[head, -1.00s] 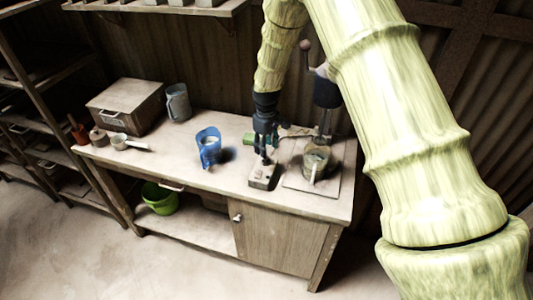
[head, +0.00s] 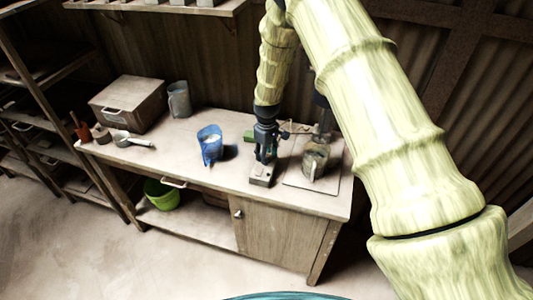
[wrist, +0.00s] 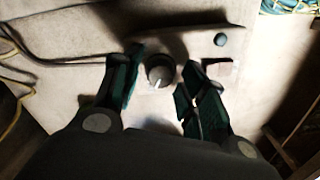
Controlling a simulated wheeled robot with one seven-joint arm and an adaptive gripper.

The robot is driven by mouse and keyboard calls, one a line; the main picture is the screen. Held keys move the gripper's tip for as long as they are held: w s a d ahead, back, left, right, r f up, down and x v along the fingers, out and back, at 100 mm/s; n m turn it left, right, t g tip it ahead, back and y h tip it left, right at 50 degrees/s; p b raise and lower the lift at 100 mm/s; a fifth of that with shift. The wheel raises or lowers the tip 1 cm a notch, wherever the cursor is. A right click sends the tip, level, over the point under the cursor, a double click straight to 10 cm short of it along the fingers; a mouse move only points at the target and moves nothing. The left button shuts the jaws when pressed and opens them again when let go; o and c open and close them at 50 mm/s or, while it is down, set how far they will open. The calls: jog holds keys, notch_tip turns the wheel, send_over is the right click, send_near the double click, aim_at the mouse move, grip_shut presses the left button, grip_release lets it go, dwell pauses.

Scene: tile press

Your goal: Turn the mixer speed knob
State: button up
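The mixer speed knob (wrist: 160,70) is a dark round knob with a white pointer mark, on a pale control box (wrist: 215,100). In the head view the control box (head: 262,180) sits near the front edge of the workbench, left of the mixer (head: 322,118). My gripper (head: 266,156) points down over the box. In the wrist view my gripper (wrist: 162,72) is open, with one finger on each side of the knob and visible gaps to it. The knob is hidden in the head view.
A metal pitcher (head: 314,161) stands under the mixer on a board, right of the control box. A blue jug (head: 209,146) stands to the left.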

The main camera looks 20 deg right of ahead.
grip_shut()
jog(key=shift+m+b, duration=0.3)
jog(key=shift+b, duration=0.05)
jog(key=shift+f+m+b, duration=0.15)
jog(key=shift+m+b, duration=0.3)
jog(key=shift+m, duration=0.15)
jog(key=m+b, duration=0.2)
jog(key=m, duration=0.1)
jog(key=m+b, duration=0.2)
jog(key=m, duration=0.4)
jog(key=shift+m, duration=0.4)
jog(key=shift+r, duration=0.2)
jog(key=shift+o, duration=1.6)
grip_release()
